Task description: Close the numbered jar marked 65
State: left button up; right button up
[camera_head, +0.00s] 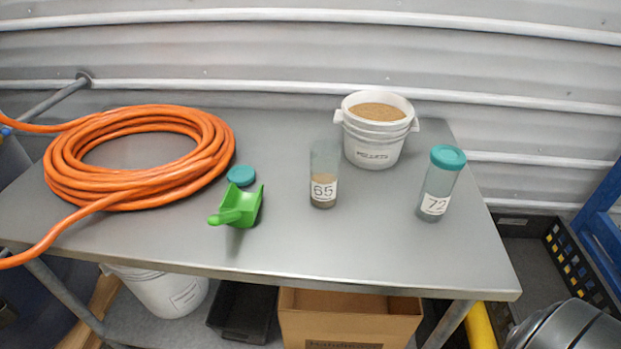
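The jar marked 65 (324,174) stands upright near the middle of the grey metal table (300,245). It is clear, has no lid on it, and holds brown material in its lower half. A loose teal lid (241,175) lies on the table to its left, between the orange hose and the green scoop. A second jar marked 72 (440,184) stands at the right with a teal lid on and looks empty. Neither of my grippers can be made out in this view.
A green scoop (238,208) lies just in front of the loose lid. A coiled orange hose (140,157) covers the table's left side. A white bucket of tan pellets (376,146) stands behind and right of jar 65. The table's front middle is clear.

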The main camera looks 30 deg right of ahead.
aim_at(324, 153)
jog(key=i+j+z, duration=0.1)
jog(key=z, duration=0.4)
jog(key=j+z, duration=0.25)
jog(key=z, duration=0.25)
jog(key=j+z, duration=0.25)
jog(key=j, duration=0.8)
jog(key=j+z, duration=0.25)
jog(key=j, duration=0.8)
jog(key=k, duration=0.05)
